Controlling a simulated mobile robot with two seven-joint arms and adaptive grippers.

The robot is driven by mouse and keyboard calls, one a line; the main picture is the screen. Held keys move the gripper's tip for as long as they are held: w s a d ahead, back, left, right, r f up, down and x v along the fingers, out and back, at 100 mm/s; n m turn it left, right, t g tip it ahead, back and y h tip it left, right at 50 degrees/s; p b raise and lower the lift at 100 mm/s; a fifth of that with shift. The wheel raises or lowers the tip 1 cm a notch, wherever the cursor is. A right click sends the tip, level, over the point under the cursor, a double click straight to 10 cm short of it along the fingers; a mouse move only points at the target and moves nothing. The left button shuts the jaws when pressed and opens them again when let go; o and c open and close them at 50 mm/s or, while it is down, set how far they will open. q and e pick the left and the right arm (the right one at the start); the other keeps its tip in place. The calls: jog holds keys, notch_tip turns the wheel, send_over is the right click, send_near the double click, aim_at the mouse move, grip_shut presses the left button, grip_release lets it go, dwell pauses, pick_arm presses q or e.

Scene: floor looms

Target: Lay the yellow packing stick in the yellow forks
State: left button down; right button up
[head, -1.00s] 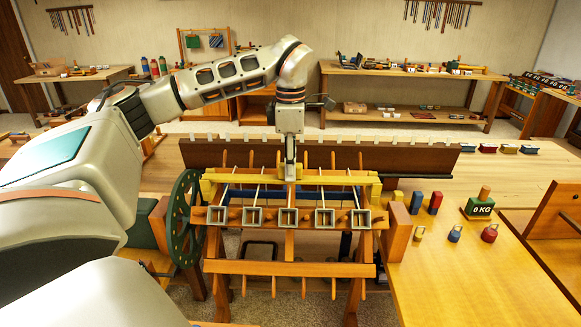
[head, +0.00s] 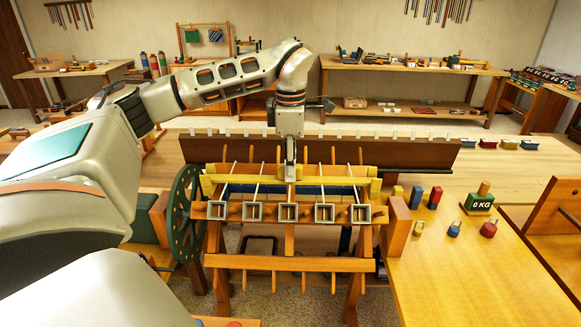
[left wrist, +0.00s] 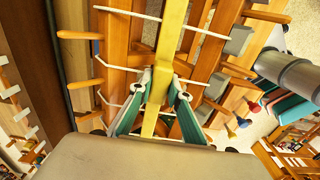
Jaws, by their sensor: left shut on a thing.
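The yellow packing stick (head: 330,173) lies level across the top of the wooden loom frame (head: 290,264). My left gripper (head: 290,174) points straight down and is shut on the stick near its middle. In the left wrist view, the stick (left wrist: 171,45) runs between the two teal fingers (left wrist: 154,112). Yellow pieces at the loom's left end (head: 208,187) and right end (head: 375,188) look like the yellow forks. The stick's ends are close to them, but I cannot tell whether it rests in them. My right gripper is not in view.
Upright wooden pegs and white rods stand around the stick. Square grey tubes (head: 288,214) line the loom's front. A green wheel (head: 183,215) is at its left. A long dark board (head: 400,156) stands behind. A table with weights (head: 480,203) is at right.

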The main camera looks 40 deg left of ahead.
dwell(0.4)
pick_arm(q)
jog(key=c, duration=1.8)
grip_release()
jog(key=shift+r, duration=0.1)
notch_tip(320, 180, up, 12)
jog(key=shift+f, duration=0.1)
